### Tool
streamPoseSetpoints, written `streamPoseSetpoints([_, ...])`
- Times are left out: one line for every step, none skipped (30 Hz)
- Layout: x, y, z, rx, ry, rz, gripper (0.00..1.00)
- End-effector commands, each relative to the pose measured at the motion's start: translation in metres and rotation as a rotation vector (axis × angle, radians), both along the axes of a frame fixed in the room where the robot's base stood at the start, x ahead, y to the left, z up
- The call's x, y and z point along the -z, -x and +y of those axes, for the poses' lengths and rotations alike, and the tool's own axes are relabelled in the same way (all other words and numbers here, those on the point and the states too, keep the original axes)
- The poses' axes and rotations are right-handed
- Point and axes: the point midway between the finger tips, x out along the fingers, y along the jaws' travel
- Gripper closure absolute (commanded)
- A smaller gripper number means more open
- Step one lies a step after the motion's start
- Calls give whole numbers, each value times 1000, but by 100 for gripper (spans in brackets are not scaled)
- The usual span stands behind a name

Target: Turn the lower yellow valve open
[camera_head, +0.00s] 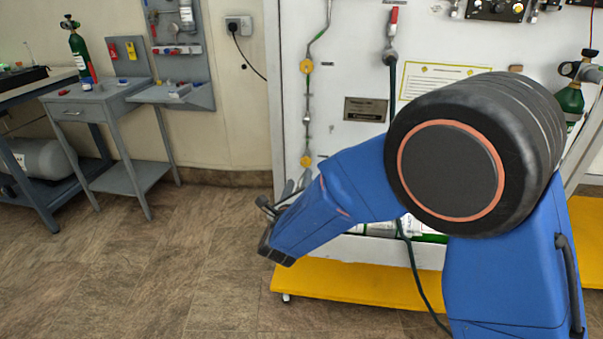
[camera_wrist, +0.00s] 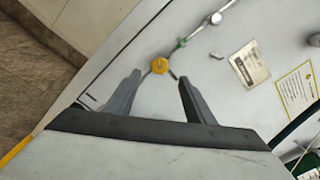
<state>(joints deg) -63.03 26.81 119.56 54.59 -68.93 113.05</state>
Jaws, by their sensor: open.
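The lower yellow valve (camera_head: 306,161) sits on a thin vertical pipe on the white panel, just above my gripper in the head view. It also shows in the wrist view (camera_wrist: 159,65), beyond the fingertips and roughly between them. My gripper (camera_wrist: 157,78) is open and empty, with its two dark fingers spread apart. In the head view my gripper (camera_head: 293,187) is partly hidden behind my blue arm. The valve appears apart from the fingers, though the exact gap is hard to judge. The upper yellow valve (camera_head: 306,66) is higher on the same pipe.
A metal nameplate (camera_head: 366,109) and a yellow-bordered notice (camera_head: 440,78) are fixed on the panel to the right. A yellow base (camera_head: 350,291) juts out at the panel's foot. Grey workbenches (camera_head: 95,102) stand at left. Floor between is clear.

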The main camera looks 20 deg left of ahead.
Motion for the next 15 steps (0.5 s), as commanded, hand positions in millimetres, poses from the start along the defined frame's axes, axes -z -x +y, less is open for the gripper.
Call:
streamPoseSetpoints([0,12,-2,-3,0,1,51])
streamPoseSetpoints([0,17,-3,-4,0,0,51])
streamPoseSetpoints([-1,25,-5,-4,0,0,51])
streamPoseSetpoints([0,30,-6,-4,0,0,51])
streamPoseSetpoints([0,36,-7,-3,0,1,51])
streamPoseSetpoints([0,42,-9,-3,0,1,51])
streamPoseSetpoints([0,46,-10,-3,0,1,51])
streamPoseSetpoints([0,50,-11,-3,0,1,51])
streamPoseSetpoints([0,56,-12,-4,0,0,51])
streamPoseSetpoints([0,59,-13,-2,-1,1,51])
streamPoseSetpoints([0,61,-14,-1,-1,0,51])
streamPoseSetpoints([0,65,-15,-1,-1,1,51])
streamPoseSetpoints([0,67,-16,-1,-1,1,51])
streamPoseSetpoints([0,68,-16,-1,0,1,51])
streamPoseSetpoints([0,70,-17,-1,0,1,51])
